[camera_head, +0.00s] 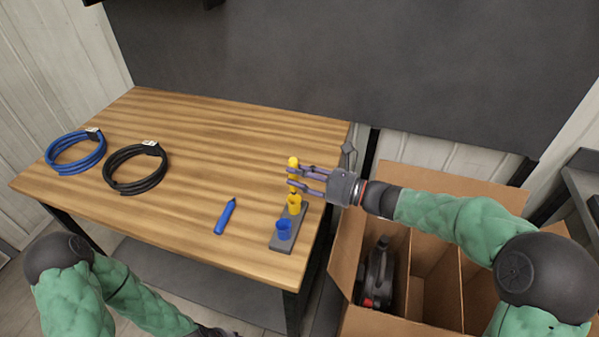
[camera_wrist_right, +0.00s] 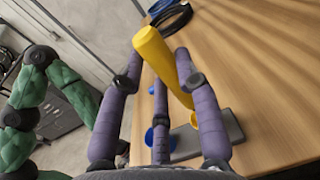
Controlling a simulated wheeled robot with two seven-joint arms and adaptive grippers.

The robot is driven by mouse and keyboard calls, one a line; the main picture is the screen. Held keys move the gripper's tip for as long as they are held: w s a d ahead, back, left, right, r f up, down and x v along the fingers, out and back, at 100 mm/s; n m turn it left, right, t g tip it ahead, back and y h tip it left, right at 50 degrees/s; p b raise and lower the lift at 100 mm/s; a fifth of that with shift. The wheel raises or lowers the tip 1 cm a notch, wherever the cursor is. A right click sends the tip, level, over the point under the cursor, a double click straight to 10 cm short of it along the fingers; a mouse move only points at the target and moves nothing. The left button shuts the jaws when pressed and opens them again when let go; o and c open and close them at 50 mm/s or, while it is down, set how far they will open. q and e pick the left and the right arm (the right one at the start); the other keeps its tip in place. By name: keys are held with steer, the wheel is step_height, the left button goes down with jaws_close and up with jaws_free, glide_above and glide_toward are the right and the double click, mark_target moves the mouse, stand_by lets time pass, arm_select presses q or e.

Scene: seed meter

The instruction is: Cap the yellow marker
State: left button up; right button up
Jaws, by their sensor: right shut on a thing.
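The yellow marker (camera_head: 293,162) is held close to upright, slightly tilted, in my right gripper (camera_head: 306,181). In the right wrist view, the purple fingers (camera_wrist_right: 163,100) are closed around the yellow marker (camera_wrist_right: 160,55). Its lower end is over or at the yellow cap (camera_head: 294,206) in the grey holder (camera_head: 285,243); I cannot tell whether they touch. The yellow cap also shows in the right wrist view (camera_wrist_right: 194,120). A blue cap (camera_head: 284,228) stands in the same holder, nearer the front. My left arm is at the bottom left; its gripper is out of frame.
A blue marker (camera_head: 226,216) lies on the wooden table (camera_head: 200,150) left of the holder. A blue cable coil (camera_head: 75,152) and a black one (camera_head: 135,168) lie farther left. A divided cardboard box (camera_head: 428,310) holding a dark tool (camera_head: 377,272) stands right of the table.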

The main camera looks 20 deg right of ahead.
mark_target(296, 191)
steer(key=shift+f, duration=0.4)
steer(key=shift+f+b, duration=1.25)
steer(key=shift+f, duration=1.4)
stand_by(2.6)
steer(key=o, duration=1.2)
steer(key=shift+c, duration=0.2)
steer(key=v, duration=1.2)
